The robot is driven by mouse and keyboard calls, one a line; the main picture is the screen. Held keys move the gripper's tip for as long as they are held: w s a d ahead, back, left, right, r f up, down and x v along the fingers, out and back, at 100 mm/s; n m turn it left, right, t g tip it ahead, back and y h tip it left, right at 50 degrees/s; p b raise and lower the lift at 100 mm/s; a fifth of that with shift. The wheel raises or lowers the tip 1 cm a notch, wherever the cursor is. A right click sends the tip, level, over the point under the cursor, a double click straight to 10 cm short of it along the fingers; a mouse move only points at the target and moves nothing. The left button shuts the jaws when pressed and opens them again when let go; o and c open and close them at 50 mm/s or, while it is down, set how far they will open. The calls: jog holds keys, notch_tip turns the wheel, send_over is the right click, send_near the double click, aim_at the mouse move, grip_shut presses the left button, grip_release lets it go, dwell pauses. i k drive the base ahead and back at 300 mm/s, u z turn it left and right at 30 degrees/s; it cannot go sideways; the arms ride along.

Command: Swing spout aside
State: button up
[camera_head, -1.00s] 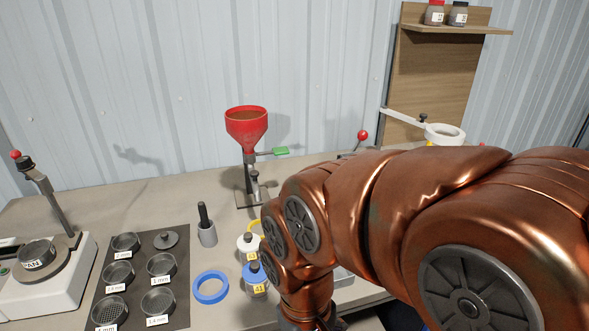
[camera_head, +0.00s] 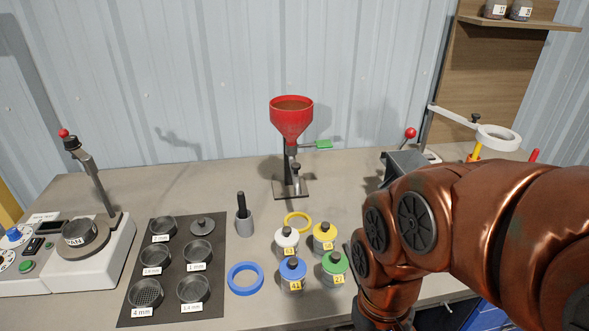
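No part is clearly marked as the spout. A red funnel (camera_head: 291,122) with brown contents stands on a metal stand, with a green-ended lever (camera_head: 323,144) pointing right. Further right, a pale flat arm (camera_head: 452,116) carries a white ring (camera_head: 498,138) and a dark knob. A grey machine part (camera_head: 403,162) with a red-ball lever (camera_head: 410,133) is partly hidden behind my copper arm. My arm covers the right front of the bench, and its lower end runs out of the bottom of the picture. My gripper is not in view.
Several lidded jars (camera_head: 293,269), a yellow ring (camera_head: 297,222) and a blue ring (camera_head: 245,279) lie left of my arm. The bench around the funnel base is clear.

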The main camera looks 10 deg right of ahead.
aim_at(294, 167)
jog(key=u, duration=0.55)
jog(key=k, duration=0.65)
jog(key=u, duration=1.05)
jog(key=i, duration=1.15)
jog(key=z, duration=0.8)
jog(key=i, duration=0.3)
jog(key=z, duration=0.3)
